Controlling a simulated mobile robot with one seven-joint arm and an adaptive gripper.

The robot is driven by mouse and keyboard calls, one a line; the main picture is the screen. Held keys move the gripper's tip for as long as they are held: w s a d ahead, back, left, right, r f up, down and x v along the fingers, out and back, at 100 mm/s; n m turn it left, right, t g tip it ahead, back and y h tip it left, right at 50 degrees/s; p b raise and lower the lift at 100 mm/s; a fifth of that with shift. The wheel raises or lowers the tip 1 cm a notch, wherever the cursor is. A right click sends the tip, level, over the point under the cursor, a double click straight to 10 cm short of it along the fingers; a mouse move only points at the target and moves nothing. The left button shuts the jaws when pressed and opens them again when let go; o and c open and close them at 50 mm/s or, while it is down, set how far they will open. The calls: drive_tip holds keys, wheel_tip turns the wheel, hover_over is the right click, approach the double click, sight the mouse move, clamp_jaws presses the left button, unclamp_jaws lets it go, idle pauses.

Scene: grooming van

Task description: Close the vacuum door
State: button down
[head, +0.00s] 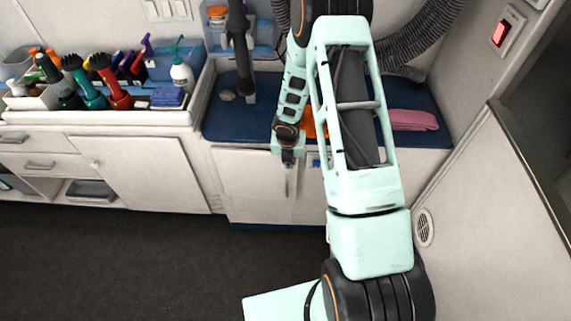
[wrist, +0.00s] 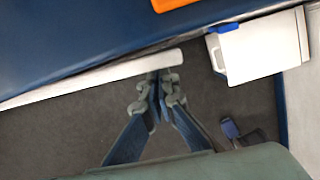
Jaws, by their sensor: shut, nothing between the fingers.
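The door I take as the vacuum door is a white cabinet door (head: 252,180) under the blue counter, with a handle near its right edge. In the wrist view its top edge is a white strip (wrist: 95,78). The strip angles away from the counter edge, leaving a gap that widens to the right, so the door stands ajar. My gripper (head: 288,160) is shut and empty near the door's free end. In the wrist view the fingertips (wrist: 160,80) are just outside that end; I cannot tell whether they touch it. My arm hides the cabinet's right part.
A white box-like part with a blue piece (wrist: 262,48) sticks out right of the door. The blue counter (head: 222,120) holds a pink towel (head: 413,120) and an orange item (wrist: 170,4). A white wall panel (head: 490,220) bounds the right. Dark floor (head: 120,260) is clear at left.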

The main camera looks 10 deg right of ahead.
drive_tip(key=shift+w+d+r+n+p, duration=0.1)
drive_tip(key=shift+w+d+n+p, duration=0.15)
drive_tip(key=shift+w+p, duration=0.35)
drive_tip(key=shift+w+d+n+p, duration=0.25)
drive_tip(key=shift+w+p, duration=0.2)
drive_tip(key=shift+w, duration=0.15)
drive_tip(key=shift+w+r, duration=0.1)
drive_tip(key=shift+w, duration=0.1)
drive_tip(key=shift+s+a, duration=0.1)
drive_tip(key=shift+a, duration=0.05)
